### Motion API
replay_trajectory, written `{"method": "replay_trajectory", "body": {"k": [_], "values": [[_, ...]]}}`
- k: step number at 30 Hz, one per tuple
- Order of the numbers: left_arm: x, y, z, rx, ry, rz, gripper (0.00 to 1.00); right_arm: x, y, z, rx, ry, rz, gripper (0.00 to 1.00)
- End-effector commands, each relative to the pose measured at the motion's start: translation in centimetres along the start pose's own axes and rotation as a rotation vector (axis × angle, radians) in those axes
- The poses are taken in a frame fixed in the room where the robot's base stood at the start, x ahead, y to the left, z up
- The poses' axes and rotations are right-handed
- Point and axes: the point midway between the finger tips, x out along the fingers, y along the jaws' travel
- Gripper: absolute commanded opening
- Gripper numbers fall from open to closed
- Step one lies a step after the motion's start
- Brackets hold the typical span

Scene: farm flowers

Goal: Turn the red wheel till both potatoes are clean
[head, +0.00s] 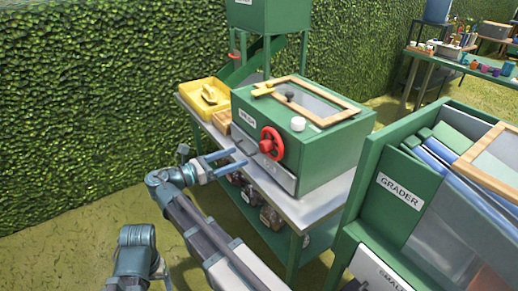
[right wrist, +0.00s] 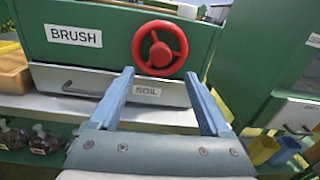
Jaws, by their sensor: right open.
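The red wheel (head: 271,143) is on the front of the green box labelled BRUSH (head: 322,150). In the right wrist view the wheel (right wrist: 159,47) faces me, above a pale drawer marked SOIL (right wrist: 145,91). My right gripper (head: 238,157) is open and empty in front of the box, its fingers pointing toward the wheel. In the right wrist view its fingertips (right wrist: 160,75) are spread just below the wheel, not visibly gripping it. A small dark lump shows at the wood-framed window on the box top; I cannot tell if it is a potato. My left gripper is not in view.
The box stands on a metal-topped table (head: 312,208). A yellow tray (head: 200,98) is to its left, and a green hopper (head: 268,17) stands behind. The green GRADER bench (head: 397,190) is close on the right. A hedge (head: 100,100) runs behind.

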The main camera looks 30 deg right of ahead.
Motion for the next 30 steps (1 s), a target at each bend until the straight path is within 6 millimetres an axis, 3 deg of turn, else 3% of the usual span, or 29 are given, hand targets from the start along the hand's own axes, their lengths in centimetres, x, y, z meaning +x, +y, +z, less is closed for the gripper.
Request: {"method": "replay_trajectory", "body": {"k": [6,13,19,29,30], "values": [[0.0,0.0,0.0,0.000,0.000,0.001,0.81,4.6,-0.1,0.0,0.001,0.001,-0.002,0.81],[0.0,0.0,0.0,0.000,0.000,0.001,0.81,8.0,0.0,0.0,0.001,0.001,-0.001,0.81],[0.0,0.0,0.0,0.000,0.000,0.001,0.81,9.3,0.0,0.0,0.001,0.001,0.001,0.81],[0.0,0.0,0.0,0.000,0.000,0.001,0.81,9.5,0.0,0.0,0.001,0.001,0.001,0.81],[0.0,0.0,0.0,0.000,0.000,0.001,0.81,9.5,0.0,0.0,0.001,0.001,0.001,0.74]]}}
